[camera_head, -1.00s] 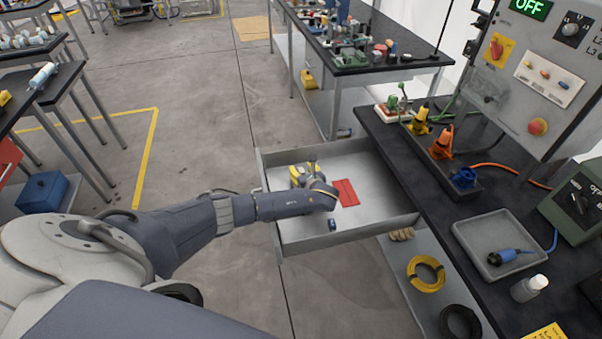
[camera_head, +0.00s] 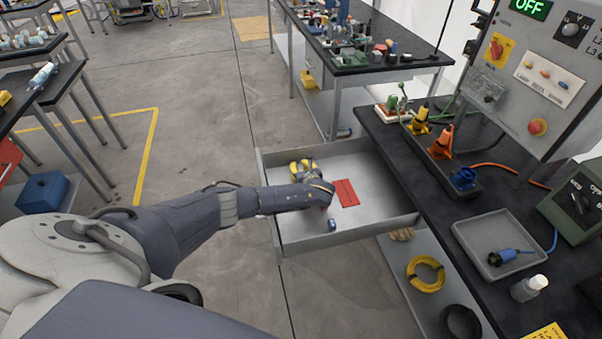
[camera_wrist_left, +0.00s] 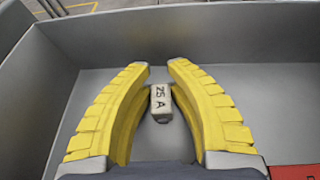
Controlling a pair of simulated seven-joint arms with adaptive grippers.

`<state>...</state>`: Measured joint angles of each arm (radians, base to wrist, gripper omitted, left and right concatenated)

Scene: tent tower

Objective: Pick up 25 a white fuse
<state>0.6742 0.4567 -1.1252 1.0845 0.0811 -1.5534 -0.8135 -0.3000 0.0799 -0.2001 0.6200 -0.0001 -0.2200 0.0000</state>
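A small white fuse (camera_wrist_left: 161,103) marked "25 A" lies on the floor of the grey open drawer (camera_head: 285,242), seen in the left wrist view. My left gripper (camera_wrist_left: 159,66) has yellow fingers, spread apart, with the fuse between them; gaps show on both sides of the fuse. In the head view the left gripper (camera_head: 304,170) is low inside the drawer, near its far left corner. I cannot make out the fuse there. My right gripper is not in view.
A red flat piece (camera_head: 345,192) and a small blue item (camera_head: 332,225) lie in the drawer, right of my left wrist. The drawer walls stand close around the gripper. The black workbench (camera_head: 425,205) with a grey tray (camera_head: 465,230) is to the right.

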